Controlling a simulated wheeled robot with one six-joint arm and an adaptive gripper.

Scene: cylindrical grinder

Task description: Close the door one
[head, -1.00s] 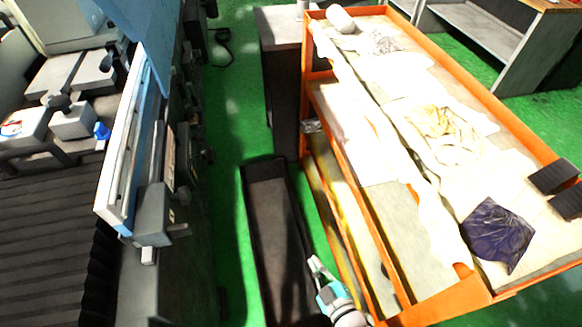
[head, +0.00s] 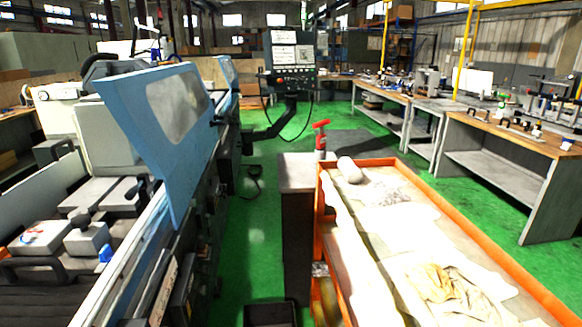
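A light-blue door panel (head: 158,125) with a clear window stands upright, slightly tilted, on the grinder at the left in the head view. A second light-blue panel (head: 229,75) with a window stands further back along the same machine. I cannot tell which of the two is door one. The grinder's bed with grey blocks (head: 88,238) lies uncovered in front of and beside the nearer panel. My gripper does not show in the head view now.
An orange cart (head: 545,298) with cloths stands at the right, beside a grey cabinet (head: 297,205). A dark bin (head: 270,314) is on the floor at the bottom. Green floor (head: 258,220) forms a clear aisle. A control panel (head: 292,60) hangs at the back; workbenches (head: 495,175) line the right.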

